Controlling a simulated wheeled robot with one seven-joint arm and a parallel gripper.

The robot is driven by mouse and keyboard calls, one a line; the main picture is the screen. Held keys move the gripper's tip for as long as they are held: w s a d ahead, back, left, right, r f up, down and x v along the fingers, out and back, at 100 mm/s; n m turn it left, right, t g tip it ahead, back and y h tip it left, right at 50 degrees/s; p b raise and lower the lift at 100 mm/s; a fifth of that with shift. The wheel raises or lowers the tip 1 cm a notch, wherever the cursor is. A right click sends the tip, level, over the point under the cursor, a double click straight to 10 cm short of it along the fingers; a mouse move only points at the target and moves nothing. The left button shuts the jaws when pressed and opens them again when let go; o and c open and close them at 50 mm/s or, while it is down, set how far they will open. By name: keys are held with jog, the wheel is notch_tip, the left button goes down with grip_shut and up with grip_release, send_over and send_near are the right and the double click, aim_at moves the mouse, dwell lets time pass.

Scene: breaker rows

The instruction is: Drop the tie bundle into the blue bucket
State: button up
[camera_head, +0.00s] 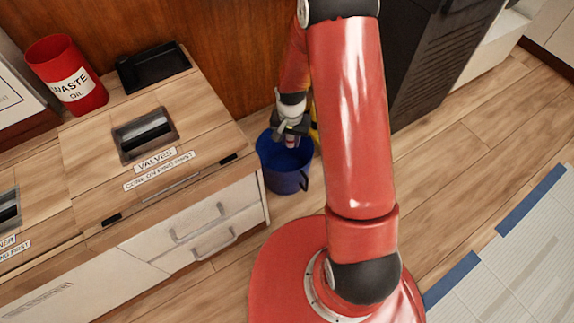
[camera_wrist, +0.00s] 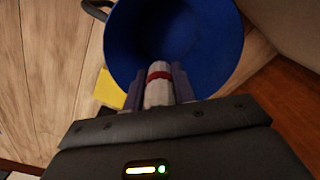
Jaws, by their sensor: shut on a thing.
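The blue bucket (camera_head: 284,164) stands on the wooden floor, just right of the cabinet. My gripper (camera_head: 291,140) is above the bucket's opening in the head view, pointing down. In the wrist view my gripper (camera_wrist: 158,88) is shut on the tie bundle (camera_wrist: 158,92), a pale bundle with a red band. The bundle shows against the blue inside of the bucket (camera_wrist: 205,35). How far the bundle is above the rim or inside it, I cannot tell. The bundle is small and partly hidden by the fingers in the head view.
A wooden cabinet with a lid labelled VALVES (camera_head: 155,160) stands left of the bucket. A red WASTE OIL can (camera_head: 68,75) and a black tray (camera_head: 152,66) are on it. Something yellow (camera_wrist: 108,90) is beside the bucket. A dark cabinet (camera_head: 440,60) stands to the right.

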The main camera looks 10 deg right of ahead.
aim_at(290, 147)
notch_tip(290, 147, down, 4)
jog(key=shift+f+b, duration=0.2)
jog(key=shift+b, duration=1)
jog(key=o, duration=1)
jog(key=shift+o, duration=0.2)
jog(key=shift+r, duration=0.1)
jog(key=shift+r+p, duration=0.9)
jog(key=shift+r, duration=2.95)
